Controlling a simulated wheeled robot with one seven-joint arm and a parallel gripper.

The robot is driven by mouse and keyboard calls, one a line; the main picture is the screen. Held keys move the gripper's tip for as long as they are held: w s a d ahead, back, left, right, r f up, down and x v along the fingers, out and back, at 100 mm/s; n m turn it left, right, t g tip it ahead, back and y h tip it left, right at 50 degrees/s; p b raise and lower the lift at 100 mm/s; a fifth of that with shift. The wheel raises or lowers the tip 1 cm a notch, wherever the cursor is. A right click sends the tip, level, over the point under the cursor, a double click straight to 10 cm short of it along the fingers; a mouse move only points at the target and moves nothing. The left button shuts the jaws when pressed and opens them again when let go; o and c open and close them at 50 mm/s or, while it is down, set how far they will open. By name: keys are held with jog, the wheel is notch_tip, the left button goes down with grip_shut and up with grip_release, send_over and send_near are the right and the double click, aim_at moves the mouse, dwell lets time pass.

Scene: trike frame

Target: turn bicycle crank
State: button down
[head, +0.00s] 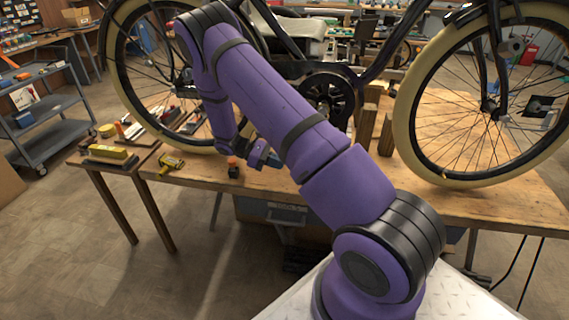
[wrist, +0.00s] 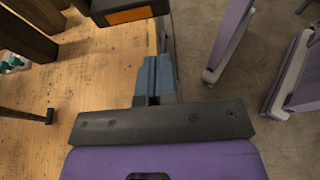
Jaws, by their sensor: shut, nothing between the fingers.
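The bicycle stands on the wooden workbench in the head view, with its dark crank and chainring (head: 328,95) near the middle. My purple arm crosses in front of the bicycle and partly covers the crank area; I cannot make out a pedal clearly. My gripper (head: 264,159) is low at the bench's front edge, to the left of and below the chainring, apart from it. In the wrist view my gripper's blue-grey fingers (wrist: 155,78) are shut together with nothing between them. The chainring is not identifiable in the wrist view.
A small black block with an orange top (head: 233,167) sits at the bench edge beside my gripper; it also shows in the wrist view (wrist: 130,14). Wooden posts (head: 386,135) stand beneath the frame. A grey cart (head: 48,115) stands far left.

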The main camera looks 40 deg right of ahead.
jog(key=v, duration=0.8)
jog(key=shift+r, duration=0.3)
jog(key=shift+a+r, duration=0.1)
jog(key=s+a+r+m+t+y, duration=0.1)
jog(key=s+a+r+t+y, duration=0.15)
jog(key=r, duration=0.65)
jog(key=s+a+r+m+t+y, duration=0.15)
jog(key=s+r, duration=0.25)
jog(key=r, duration=0.4)
jog(key=s+a+r+m+t+y, duration=0.2)
jog(key=s+r+t, duration=0.15)
jog(key=r, duration=0.55)
jog(key=s+a+r+m+t+y, duration=0.1)
jog(key=s+a+r+t, duration=0.1)
jog(key=s, duration=0.5)
jog(key=s+a+r+m+t+y, duration=0.1)
jog(key=s+r+t, duration=0.3)
jog(key=s, duration=0.4)
jog(key=s+a+r+m+t, duration=0.1)
jog(key=s+a+r+t, duration=0.2)
jog(key=s, duration=0.4)
jog(key=shift+s+a+r+y, duration=0.3)
jog(key=shift+s+a+y, duration=0.1)
